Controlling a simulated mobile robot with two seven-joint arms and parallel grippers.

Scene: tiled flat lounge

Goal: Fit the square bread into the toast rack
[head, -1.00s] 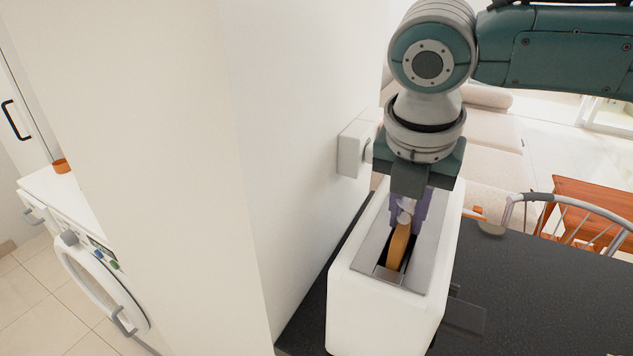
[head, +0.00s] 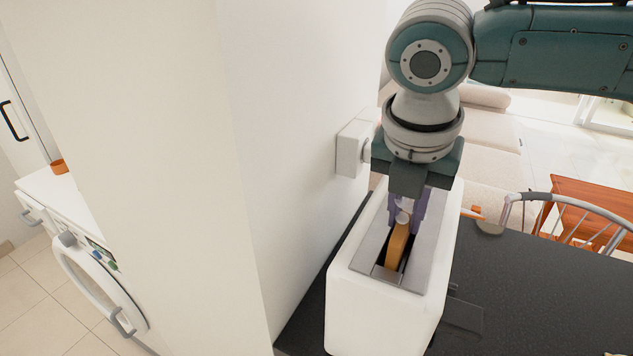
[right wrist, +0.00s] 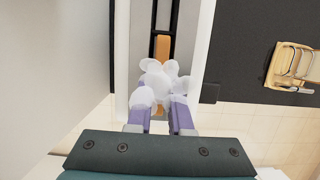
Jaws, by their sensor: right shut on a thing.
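The toast rack (head: 385,310) is a white, toaster-like box with a grey metal top and one long dark slot. It stands on the dark counter and also shows in the right wrist view (right wrist: 192,50). The square bread (head: 397,248) is an orange-brown slice standing upright, its lower part hidden inside the slot. Its edge shows in the right wrist view (right wrist: 161,48). My right gripper (head: 408,210) points down over the slot, its purple fingers shut on the bread's far end. Whitish rounded shapes at the fingertips (right wrist: 159,92) partly hide the contact. My left gripper is out of view.
A white wall (head: 290,150) rises close to the left of the rack, with a white box (head: 353,148) on it. The dark counter (head: 540,290) is clear to the right. A metal-backed chair (head: 570,215) and a wooden table (head: 590,205) stand beyond it.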

